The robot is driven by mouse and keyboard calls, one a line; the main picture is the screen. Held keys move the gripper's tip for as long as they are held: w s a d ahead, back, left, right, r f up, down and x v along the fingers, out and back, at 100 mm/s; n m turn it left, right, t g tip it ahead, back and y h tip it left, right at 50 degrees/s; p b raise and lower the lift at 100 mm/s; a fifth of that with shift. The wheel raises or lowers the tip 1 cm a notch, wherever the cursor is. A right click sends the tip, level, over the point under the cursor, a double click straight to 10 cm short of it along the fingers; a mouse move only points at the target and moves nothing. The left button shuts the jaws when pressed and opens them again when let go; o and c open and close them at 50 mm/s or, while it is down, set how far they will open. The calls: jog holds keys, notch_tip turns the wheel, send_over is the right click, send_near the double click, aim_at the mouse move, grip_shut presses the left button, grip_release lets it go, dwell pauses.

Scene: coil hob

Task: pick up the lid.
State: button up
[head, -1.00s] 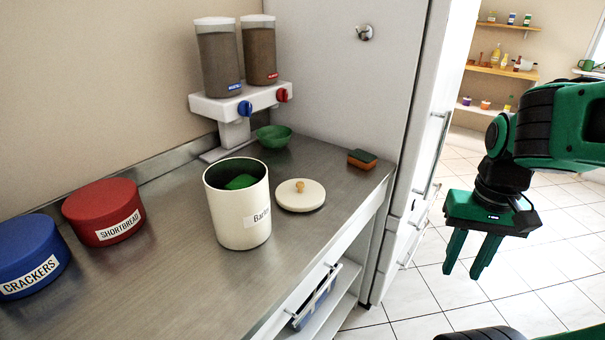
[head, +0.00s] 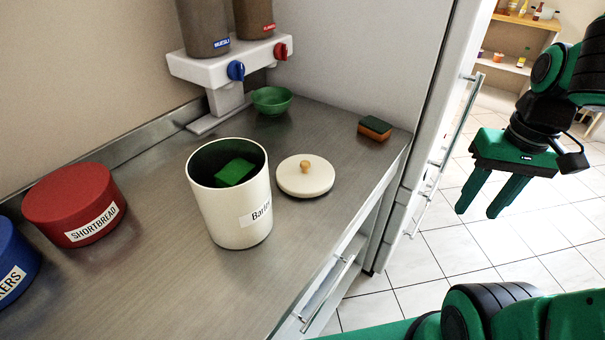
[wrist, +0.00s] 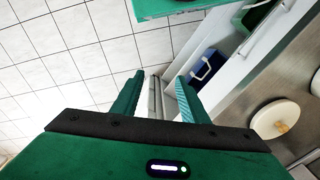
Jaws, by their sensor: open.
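The lid (head: 305,178) is a round cream disc with a small wooden knob. It lies flat on the steel counter, just right of the cream canister. It also shows in the wrist view (wrist: 274,120), at the right edge. The open canister (head: 232,205), labelled "Barley", stands upright with a green block (head: 235,172) inside. My gripper (head: 476,214) hangs over the floor to the right of the counter, fingers pointing down, apart and empty. In the wrist view the fingers (wrist: 157,90) show with nothing between them.
A green bowl (head: 271,101), a sponge (head: 375,127) and a dispenser stand (head: 230,65) are at the back of the counter. Red (head: 75,205) and blue (head: 15,262) tins are at left. The tall white fridge-like unit (head: 450,90) stands beyond the counter's right end.

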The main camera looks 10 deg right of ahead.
jog(key=w+a+r+n+y, duration=0.1)
jog(key=w+a+n, duration=0.2)
jog(key=w, duration=0.2)
jog(key=w+a+r+n, duration=0.2)
jog(key=w+n, duration=0.1)
jog(key=w, duration=0.1)
jog(key=n+y, duration=0.3)
jog(key=n, duration=1.3)
send_near(306, 162)
jog(key=shift+x, duration=4.15)
jog(key=shift+c, duration=0.6)
grip_shut()
